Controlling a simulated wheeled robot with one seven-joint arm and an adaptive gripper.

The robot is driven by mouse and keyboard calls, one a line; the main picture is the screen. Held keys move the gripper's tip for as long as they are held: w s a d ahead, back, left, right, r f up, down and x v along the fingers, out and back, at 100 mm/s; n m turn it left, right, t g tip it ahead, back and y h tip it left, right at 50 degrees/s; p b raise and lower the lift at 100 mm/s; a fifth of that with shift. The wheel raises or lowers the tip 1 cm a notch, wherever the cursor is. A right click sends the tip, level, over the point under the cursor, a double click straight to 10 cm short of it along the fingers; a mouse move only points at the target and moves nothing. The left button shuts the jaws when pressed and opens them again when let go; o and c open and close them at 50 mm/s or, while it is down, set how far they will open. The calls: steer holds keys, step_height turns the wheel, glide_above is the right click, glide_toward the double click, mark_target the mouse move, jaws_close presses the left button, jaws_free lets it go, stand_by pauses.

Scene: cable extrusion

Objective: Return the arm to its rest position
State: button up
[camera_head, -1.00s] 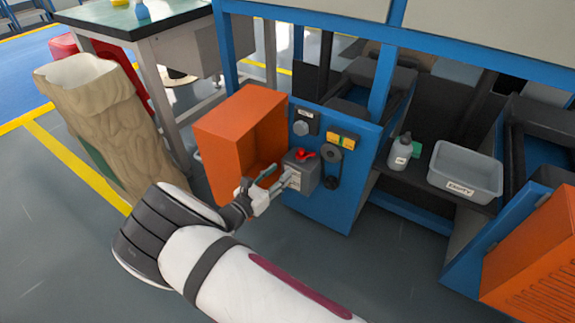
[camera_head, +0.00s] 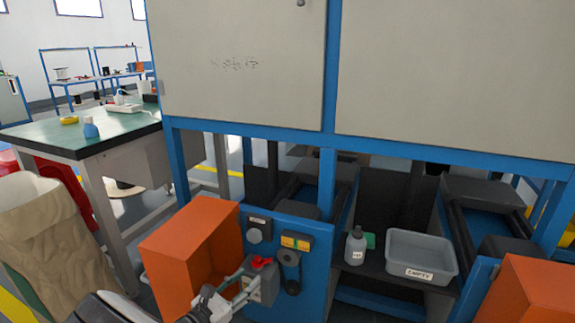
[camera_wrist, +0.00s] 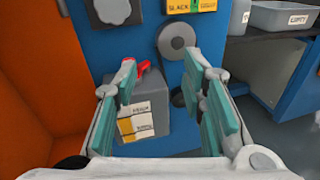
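The grey box (camera_wrist: 143,115), with white and yellow labels, shows beyond and between the fingers, nearer the left one. Whether a finger touches the box I cannot tell. Most of my arm is below the head view's edge.
An open orange cabinet (camera_head: 190,250) is close left of the gripper. The blue machine panel (camera_head: 312,262) is right behind the box. A grey bin marked EMPTY (camera_head: 421,253) and a bottle (camera_head: 355,247) are on a shelf to the right. A tan sack (camera_head: 45,240) and a green-topped table (camera_head: 85,132) are left.

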steer(key=s+d+r+m+g+h, duration=0.25)
steer(key=d+r+m+g, duration=0.7)
steer(key=d+r, duration=0.55)
steer(key=s+d+r+m+g+y, duration=0.1)
steer(key=s+d+r+m+g, duration=0.2)
steer(key=d, duration=0.4)
steer(key=s+d+r+m+g+y, duration=0.2)
steer(key=s+d+r+m, duration=0.25)
steer(key=s+d, duration=0.2)
steer(key=s+d+r+m+g+y, duration=0.1)
steer(key=s+d+r+m+y, duration=0.15)
steer(key=s, duration=0.45)
steer(key=s+d+r+m+g+y, duration=0.1)
steer(key=s+d+r+m+y, duration=0.2)
steer(key=s, duration=0.5)
steer(key=s+a+f+m+t+y, duration=0.1)
steer(key=s+a+m+t+y, duration=0.15)
steer(key=s+m, duration=0.75)
steer(key=s+r+n+t+p, duration=0.3)
steer(key=r+p, duration=3.5)
steer(key=r, duration=0.1)
steer(key=shift+d+r+n+t+y, duration=0.2)
steer(key=shift+d+n+t+y, duration=0.15)
steer(key=shift+d+y, duration=0.1)
steer(key=shift+s, duration=0.1)
